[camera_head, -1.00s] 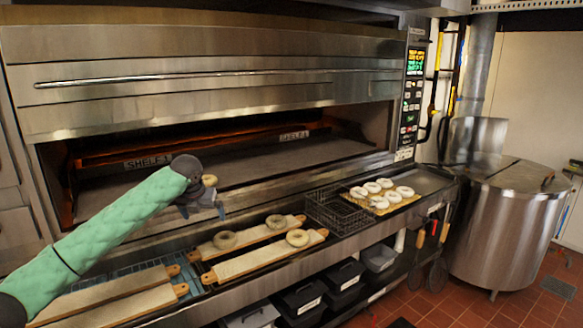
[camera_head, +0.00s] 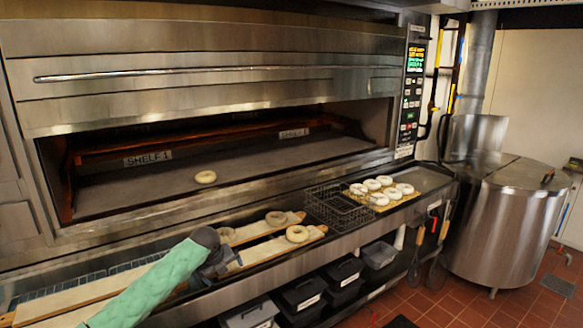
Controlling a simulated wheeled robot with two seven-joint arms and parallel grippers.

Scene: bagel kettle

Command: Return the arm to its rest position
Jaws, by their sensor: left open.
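My left arm in its green quilted sleeve comes in from the bottom left. Its dark gripper (camera_head: 222,264) is over the wooden boards in front of the oven, empty and apart from the oven mouth; its fingers are small in view. One bagel (camera_head: 205,177) lies alone on the oven deck near the SHELF 1 label (camera_head: 148,158). Two bagels, one farther (camera_head: 276,218) and one nearer (camera_head: 297,234), lie on boards. Another bagel (camera_head: 226,234) shows just behind the gripper, partly hidden. My right gripper is out of view.
The oven's front edge and the counter lie beyond the arm. A black wire basket (camera_head: 338,208) stands right of the boards. Several pale bagels (camera_head: 380,190) lie on a tray. A steel kettle (camera_head: 508,220) stands at right. Black bins (camera_head: 302,296) sit below.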

